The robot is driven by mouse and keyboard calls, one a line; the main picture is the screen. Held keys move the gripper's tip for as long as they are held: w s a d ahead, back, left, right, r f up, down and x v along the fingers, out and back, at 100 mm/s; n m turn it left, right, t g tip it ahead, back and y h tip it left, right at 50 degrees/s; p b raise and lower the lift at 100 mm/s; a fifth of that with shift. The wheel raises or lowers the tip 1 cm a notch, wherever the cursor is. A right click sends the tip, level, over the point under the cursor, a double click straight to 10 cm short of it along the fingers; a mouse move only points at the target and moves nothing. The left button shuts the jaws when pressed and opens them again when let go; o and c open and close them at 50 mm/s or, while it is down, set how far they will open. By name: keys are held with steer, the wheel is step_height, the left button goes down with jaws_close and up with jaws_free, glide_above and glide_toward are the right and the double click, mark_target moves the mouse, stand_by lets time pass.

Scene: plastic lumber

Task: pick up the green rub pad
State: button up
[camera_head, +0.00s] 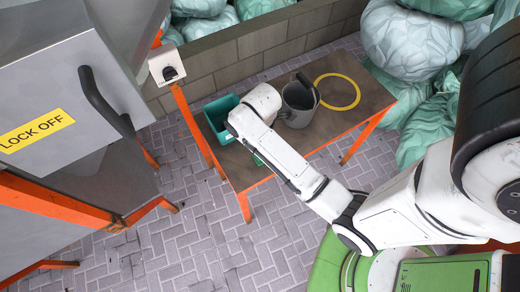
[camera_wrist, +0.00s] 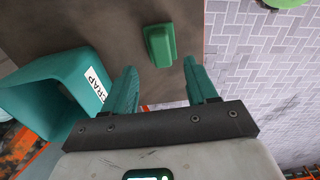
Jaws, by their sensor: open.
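The green rub pad (camera_wrist: 159,45) is a small raised block on the brown table top (camera_wrist: 105,25) in the wrist view. My gripper (camera_wrist: 160,72) is open, with its two teal fingers apart. The pad shows just beyond the fingertips, roughly midway between them, and nothing is held. The height gap between fingertips and pad is hard to judge. In the head view my arm reaches over the table (camera_head: 357,114) and mostly hides the gripper. A small green patch shows beside the arm there; I cannot tell whether it is the pad or a finger.
A teal bin (camera_head: 213,113) with a white label (camera_wrist: 96,84) stands close left of my gripper. A grey can (camera_head: 298,105) and a yellow ring (camera_head: 357,92) are further right on the table. A grey machine (camera_head: 75,90) stands left. A block wall (camera_head: 235,55) runs behind.

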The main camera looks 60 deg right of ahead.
steer(key=shift+s+f, duration=0.2)
steer(key=shift+f, duration=2.75)
jaws_close()
